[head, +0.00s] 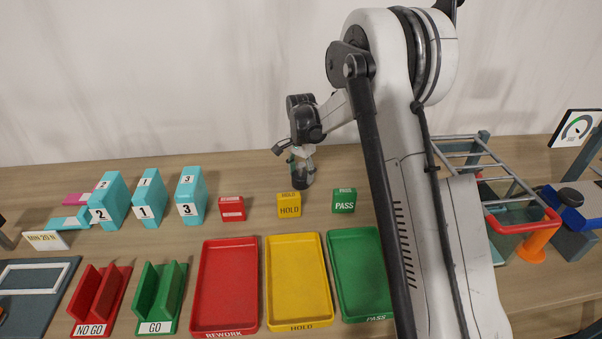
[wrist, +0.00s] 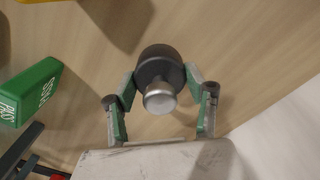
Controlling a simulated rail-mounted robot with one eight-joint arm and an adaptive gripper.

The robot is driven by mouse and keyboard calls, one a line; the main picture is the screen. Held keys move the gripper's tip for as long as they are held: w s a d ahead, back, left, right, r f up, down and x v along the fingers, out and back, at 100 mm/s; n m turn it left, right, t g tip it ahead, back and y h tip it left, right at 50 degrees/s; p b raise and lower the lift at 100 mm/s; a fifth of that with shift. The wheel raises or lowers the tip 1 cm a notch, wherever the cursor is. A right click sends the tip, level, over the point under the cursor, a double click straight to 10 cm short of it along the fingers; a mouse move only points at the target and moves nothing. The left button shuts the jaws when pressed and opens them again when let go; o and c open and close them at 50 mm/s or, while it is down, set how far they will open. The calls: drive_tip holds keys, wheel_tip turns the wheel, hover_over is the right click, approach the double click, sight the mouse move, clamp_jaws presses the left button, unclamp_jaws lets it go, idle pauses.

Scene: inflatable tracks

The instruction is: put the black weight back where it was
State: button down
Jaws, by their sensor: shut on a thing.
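The black weight (wrist: 160,68) is a dark cylinder with a silver knob on top. It stands between the green-padded fingers of my gripper (wrist: 160,92) in the wrist view, which are shut on its sides. In the head view the weight (head: 301,180) shows as a dark shape under my gripper (head: 302,160), behind the yellow HOLD block and the green PASS block. It looks upright and close to the table; I cannot tell whether its base touches the wood.
The yellow HOLD block (head: 289,205), green PASS block (head: 344,201) and red block (head: 232,208) stand nearby. Red (head: 229,285), yellow (head: 299,282) and green (head: 356,275) trays lie in front. Blue numbered blocks (head: 149,198) stand left.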

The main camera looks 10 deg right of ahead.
drive_tip(key=shift+f, duration=0.1)
drive_tip(key=c, duration=0.8)
unclamp_jaws()
